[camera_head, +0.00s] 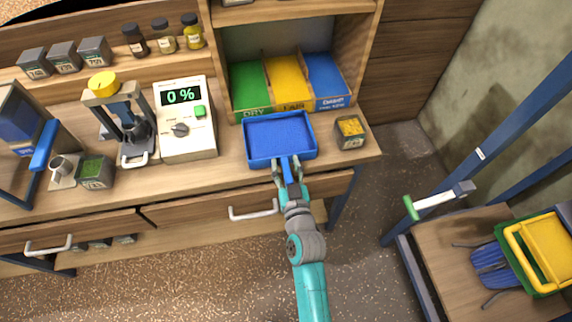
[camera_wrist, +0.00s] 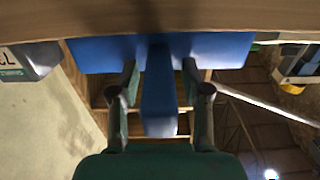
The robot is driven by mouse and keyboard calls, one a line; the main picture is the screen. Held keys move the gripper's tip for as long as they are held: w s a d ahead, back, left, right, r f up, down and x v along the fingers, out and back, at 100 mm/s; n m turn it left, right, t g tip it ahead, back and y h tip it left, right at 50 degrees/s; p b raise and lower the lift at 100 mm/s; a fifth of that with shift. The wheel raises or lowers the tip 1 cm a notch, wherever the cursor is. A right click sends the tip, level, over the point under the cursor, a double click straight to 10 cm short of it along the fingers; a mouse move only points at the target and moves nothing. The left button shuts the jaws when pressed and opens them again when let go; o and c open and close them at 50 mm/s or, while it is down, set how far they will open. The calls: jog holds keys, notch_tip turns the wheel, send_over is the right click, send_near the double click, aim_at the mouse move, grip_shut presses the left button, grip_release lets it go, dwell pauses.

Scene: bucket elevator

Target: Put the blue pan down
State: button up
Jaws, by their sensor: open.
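The blue pan (camera_head: 279,139) sits level at the front of the wooden bench top, with its short handle (camera_head: 289,172) pointing toward me over the front edge. It looks empty. My gripper (camera_head: 290,178) is at the handle, with its fingers to either side. In the wrist view the blue handle (camera_wrist: 159,92) stands between the two spread fingers of my gripper (camera_wrist: 160,88), with a gap on both sides. The gripper is open and not closed on the handle. The pan's underside is hidden in the head view.
A small box of yellow pieces (camera_head: 349,132) stands just right of the pan. Green, yellow and blue bins (camera_head: 289,84) are behind it. A meter reading 0 % (camera_head: 184,119) stands to the left. A drawer handle (camera_head: 253,212) sticks out below the bench edge.

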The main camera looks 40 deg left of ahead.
jog(key=v, duration=1.2)
jog(key=s+d+f+m+t+h, duration=0.2)
jog(key=s+d+m+h, duration=0.15)
jog(key=d, duration=0.85)
jog(key=s+d+f+m+t+h, duration=0.15)
jog(key=s+d+h, duration=0.25)
jog(key=d, duration=0.8)
jog(key=s+d+r+m+h, duration=0.2)
jog(key=s+d+r+h, duration=0.1)
jog(key=s+d, duration=0.3)
jog(key=s+d+r+m+h, duration=0.2)
jog(key=s+d, duration=0.4)
jog(key=s, duration=0.3)
notch_tip(320, 180, up, 3)
jog(key=shift+s+f+m+h, duration=0.1)
jog(key=shift+s+m+h, duration=0.3)
jog(key=shift+h, duration=0.25)
